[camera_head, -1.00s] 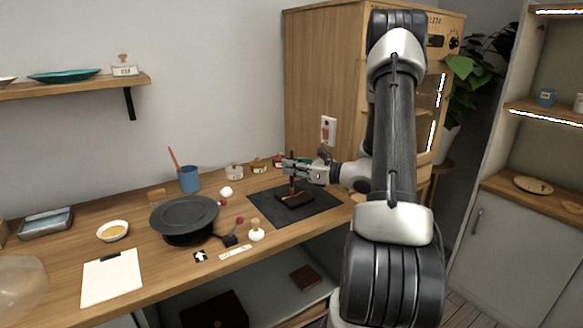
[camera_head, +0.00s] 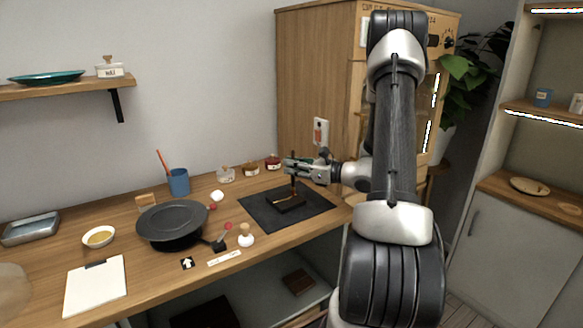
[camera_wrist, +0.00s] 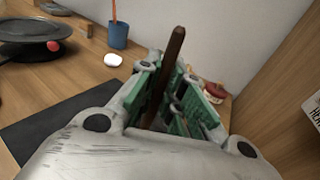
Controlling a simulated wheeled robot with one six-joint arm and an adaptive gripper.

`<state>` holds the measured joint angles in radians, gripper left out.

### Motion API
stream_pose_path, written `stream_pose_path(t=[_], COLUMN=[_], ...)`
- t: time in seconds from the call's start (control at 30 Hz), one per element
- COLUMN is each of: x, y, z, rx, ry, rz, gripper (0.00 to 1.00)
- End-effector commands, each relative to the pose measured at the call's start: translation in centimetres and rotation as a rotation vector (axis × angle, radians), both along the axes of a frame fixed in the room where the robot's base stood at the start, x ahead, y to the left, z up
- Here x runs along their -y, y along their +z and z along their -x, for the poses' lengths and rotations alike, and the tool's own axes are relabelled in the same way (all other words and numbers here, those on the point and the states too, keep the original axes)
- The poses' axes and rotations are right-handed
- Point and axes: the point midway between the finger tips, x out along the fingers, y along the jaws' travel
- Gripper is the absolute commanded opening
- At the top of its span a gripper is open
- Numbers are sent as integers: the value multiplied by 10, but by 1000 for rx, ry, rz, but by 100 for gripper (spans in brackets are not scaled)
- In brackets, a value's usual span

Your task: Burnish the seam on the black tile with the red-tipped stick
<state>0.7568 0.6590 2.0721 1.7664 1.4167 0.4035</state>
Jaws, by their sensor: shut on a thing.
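The black tile (camera_head: 289,206) lies on a dark mat, with a gold seam (camera_head: 283,201) along its top. My gripper (camera_head: 292,168) is above the tile and shut on an upright brown stick (camera_head: 293,186). The stick's lower end is at or just above the tile's far right part; I cannot tell whether it touches. The colour of its tip is too small to make out. In the wrist view the stick (camera_wrist: 168,65) stands between the green-padded fingers (camera_wrist: 172,100), and its lower end is hidden, as is the tile.
The dark mat (camera_head: 262,213) has bare room around the tile. Small jars (camera_head: 272,162) and a blue cup (camera_head: 179,182) stand behind. A wooden cabinet (camera_head: 300,90) rises behind the gripper.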

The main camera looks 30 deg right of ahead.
Motion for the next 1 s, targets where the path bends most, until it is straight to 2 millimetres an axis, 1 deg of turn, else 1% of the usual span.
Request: stream_pose_path(t=[0.4,0.5,0.57,1.0], x=[5,4,4,3], y=[0,4,13,31], z=[0,0,0,1], rx=[0,1,3,0], ry=[12,14,14,20], rz=[0,1,3,1], gripper=[0,0,0,0])
